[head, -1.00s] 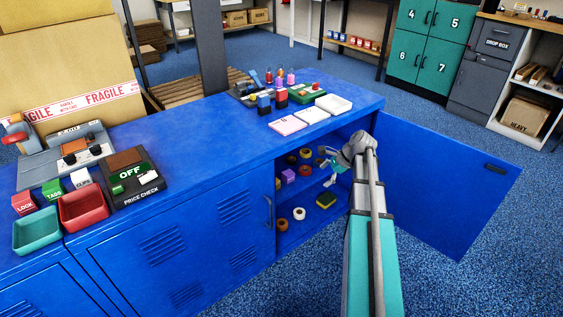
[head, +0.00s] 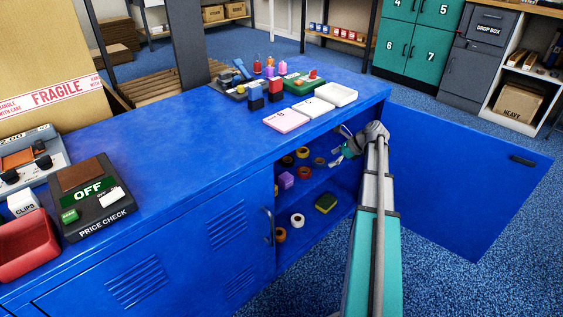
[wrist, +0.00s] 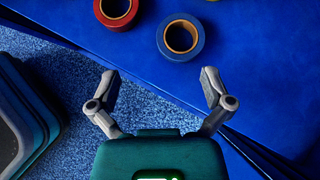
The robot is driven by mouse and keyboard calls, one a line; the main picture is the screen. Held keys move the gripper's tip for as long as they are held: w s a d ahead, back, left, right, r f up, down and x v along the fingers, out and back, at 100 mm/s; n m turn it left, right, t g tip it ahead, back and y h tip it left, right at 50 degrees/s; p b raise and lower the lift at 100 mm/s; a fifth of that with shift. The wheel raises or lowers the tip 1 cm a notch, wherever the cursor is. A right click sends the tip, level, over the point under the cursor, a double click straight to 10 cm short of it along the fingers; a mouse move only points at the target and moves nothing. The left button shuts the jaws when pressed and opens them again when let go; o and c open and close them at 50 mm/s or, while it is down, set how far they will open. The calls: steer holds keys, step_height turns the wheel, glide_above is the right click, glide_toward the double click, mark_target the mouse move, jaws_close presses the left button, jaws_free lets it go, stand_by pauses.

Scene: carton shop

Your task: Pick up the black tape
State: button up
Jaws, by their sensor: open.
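My gripper (head: 342,145) is at the open front of the blue cabinet (head: 222,200), near the upper shelf. In the wrist view my gripper (wrist: 159,75) has its jaws spread with nothing between them. Past the fingertips there, a red tape roll (wrist: 103,15) and a blue tape roll (wrist: 162,36) lie flat on the blue shelf. In the head view several small rolls lie on the upper shelf. One dark roll (head: 288,161) at the left looks darkest, but I cannot tell for sure that it is black. No black roll shows in the wrist view.
A purple item (head: 286,181) is also on the upper shelf. Below are a white roll (head: 297,220), an orange roll (head: 280,235) and a green-yellow block (head: 326,202). The open cabinet door (head: 465,185) stands right of my arm. Trays and bottles stand on the cabinet top.

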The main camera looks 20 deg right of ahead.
steer(key=shift+w+a, duration=0.2)
steer(key=shift+a, duration=0.05)
glide_toward(288, 159)
steer(key=x, duration=0.4)
steer(key=shift+f, duration=0.1)
stand_by(0.3)
steer(key=shift+a+f, duration=0.1)
steer(key=b+x, duration=0.2)
steer(key=x, duration=0.1)
steer(key=shift+w+f+b, duration=0.15)
steer(key=shift+f+b, duration=0.1)
steer(key=shift+b, duration=0.15)
steer(key=shift+w+a+f+b, duration=0.35)
steer(key=shift+a+f+b, duration=0.05)
steer(key=shift+a, duration=0.1)
stand_by(0.3)
steer(key=c, duration=0.8)
